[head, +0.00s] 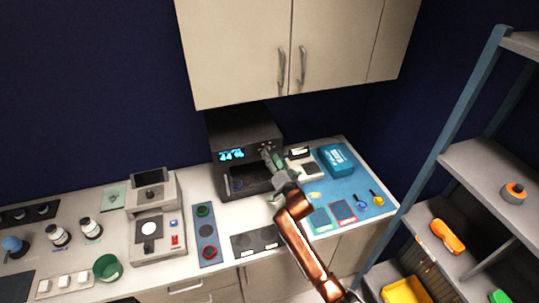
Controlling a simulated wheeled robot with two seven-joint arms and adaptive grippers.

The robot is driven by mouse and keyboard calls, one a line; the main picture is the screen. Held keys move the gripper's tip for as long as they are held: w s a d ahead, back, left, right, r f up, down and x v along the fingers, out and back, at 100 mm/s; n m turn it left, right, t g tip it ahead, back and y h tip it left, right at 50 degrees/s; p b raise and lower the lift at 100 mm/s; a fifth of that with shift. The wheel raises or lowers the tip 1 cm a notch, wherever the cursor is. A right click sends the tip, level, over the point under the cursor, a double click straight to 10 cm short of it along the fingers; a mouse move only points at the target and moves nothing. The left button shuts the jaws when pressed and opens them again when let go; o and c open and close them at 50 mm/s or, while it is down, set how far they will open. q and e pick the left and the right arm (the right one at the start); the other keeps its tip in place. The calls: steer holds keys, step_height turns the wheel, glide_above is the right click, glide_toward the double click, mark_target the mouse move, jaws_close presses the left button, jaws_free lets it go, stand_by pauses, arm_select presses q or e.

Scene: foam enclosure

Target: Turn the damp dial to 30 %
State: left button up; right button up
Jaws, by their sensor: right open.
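A dark box-shaped device (247,135) stands on the counter under the wall cupboard. Its lit blue display (232,155) seems to read about 24 %, though the digits are small. My right gripper (269,155) is open, with its fingertips at the right part of the device's front panel. Small light marks show on the panel just above the fingertips. The damp dial itself is not clearly visible; the gripper covers that part of the panel. I cannot tell whether the fingers touch a dial. My left gripper is not in view.
The wall cupboard (330,40) hangs above the device. A blue box (336,160) and a blue mat (352,190) with small tools lie to the right. A panel with red and green rings (206,232) and a microscope-like instrument (158,232) are left. A shelf rack (490,170) stands far right.

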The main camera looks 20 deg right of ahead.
steer(key=shift+w+a, duration=0.1)
steer(key=shift+w, duration=0.9)
steer(key=shift+c, duration=0.7)
jaws_close()
